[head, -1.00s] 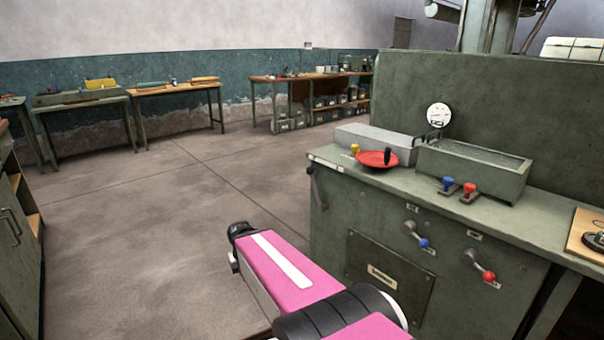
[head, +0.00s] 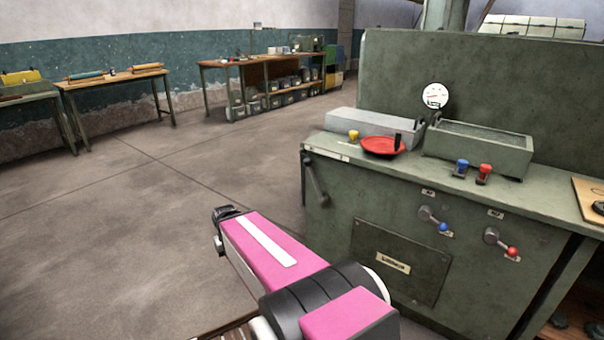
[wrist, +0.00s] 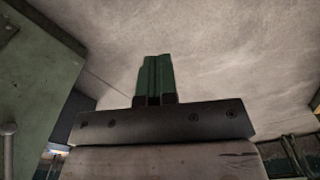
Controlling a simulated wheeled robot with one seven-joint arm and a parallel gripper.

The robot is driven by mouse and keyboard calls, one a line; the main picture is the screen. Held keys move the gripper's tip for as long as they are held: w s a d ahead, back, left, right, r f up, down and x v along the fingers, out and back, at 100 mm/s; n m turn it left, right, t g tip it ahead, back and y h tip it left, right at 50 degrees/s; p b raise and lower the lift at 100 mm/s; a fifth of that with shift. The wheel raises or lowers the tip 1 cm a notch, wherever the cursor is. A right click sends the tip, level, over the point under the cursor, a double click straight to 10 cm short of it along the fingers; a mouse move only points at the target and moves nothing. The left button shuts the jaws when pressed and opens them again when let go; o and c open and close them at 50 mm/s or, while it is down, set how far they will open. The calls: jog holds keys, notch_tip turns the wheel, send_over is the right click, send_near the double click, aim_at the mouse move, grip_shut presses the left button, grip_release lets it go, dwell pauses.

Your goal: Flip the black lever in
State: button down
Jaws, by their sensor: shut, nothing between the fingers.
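A dark lever (head: 316,182) hangs at the left end of the green cabinet's front (head: 400,220) in the head view, its arm slanting down and to the right. A red round dish-like wheel (head: 378,146) with an upright black knob (head: 397,141) sits on the cabinet top. My gripper (wrist: 155,62) shows in the wrist view with its green fingers shut together and nothing between them. It is apart from the lever. My pink arm crosses the lower middle of the head view, and I cannot make out the fingers there.
Levers with a blue knob (head: 443,227) and a red knob (head: 512,251) are on the cabinet front. A blue switch (head: 461,168), a red switch (head: 484,174), a yellow knob (head: 353,135) and a gauge (head: 435,95) are above. Open floor (head: 130,230) lies to the left.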

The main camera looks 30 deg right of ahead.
jog(key=shift+w, duration=0.1)
jog(key=w+d+f+n+g+h, duration=0.2)
jog(key=w+d+h, duration=0.7)
jog(key=w+d, duration=0.6)
jog(key=w+d+r+h, duration=0.4)
jog(key=w+d+h, duration=0.1)
jog(key=w+d, duration=0.2)
jog(key=w+d+r+g+h, duration=0.1)
jog(key=w+d+r+h, duration=0.3)
jog(key=d, duration=0.5)
jog(key=w+h, duration=0.2)
jog(key=w, duration=0.1)
jog(key=shift+d+h, duration=0.2)
jog(key=shift+h, duration=0.1)
jog(key=shift+w+r+n, duration=0.1)
jog(key=shift+n, duration=0.2)
